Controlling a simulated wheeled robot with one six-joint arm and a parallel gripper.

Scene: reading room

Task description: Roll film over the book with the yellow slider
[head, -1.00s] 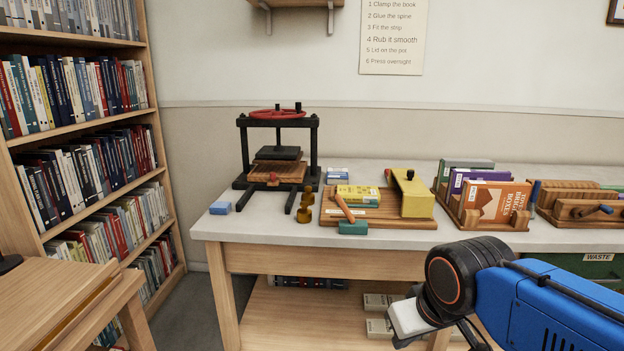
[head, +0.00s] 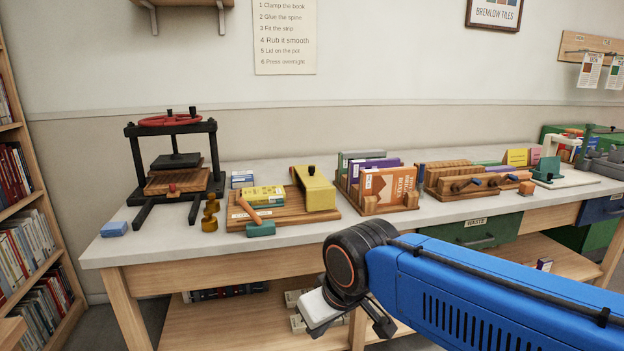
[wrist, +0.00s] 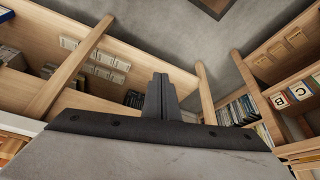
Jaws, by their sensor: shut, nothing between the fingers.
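The yellow slider (head: 317,194), a block with a black knob, sits on the right part of a wooden board (head: 288,219) on the bench. A yellow book (head: 263,193) lies on the left part of the board, with a green edge showing beneath it. I cannot make out any film. My gripper (wrist: 160,90) is shut and empty in the wrist view, pointing towards shelving and floor. In the head view my arm reaches in from the right, and its end hangs low in front of the bench, apart from the board. The slider and book are out of the wrist view.
A teal-headed, wooden-handled tool (head: 261,229) lies at the board's front edge. The bench's front edge (head: 180,251) lies between my gripper and the board.

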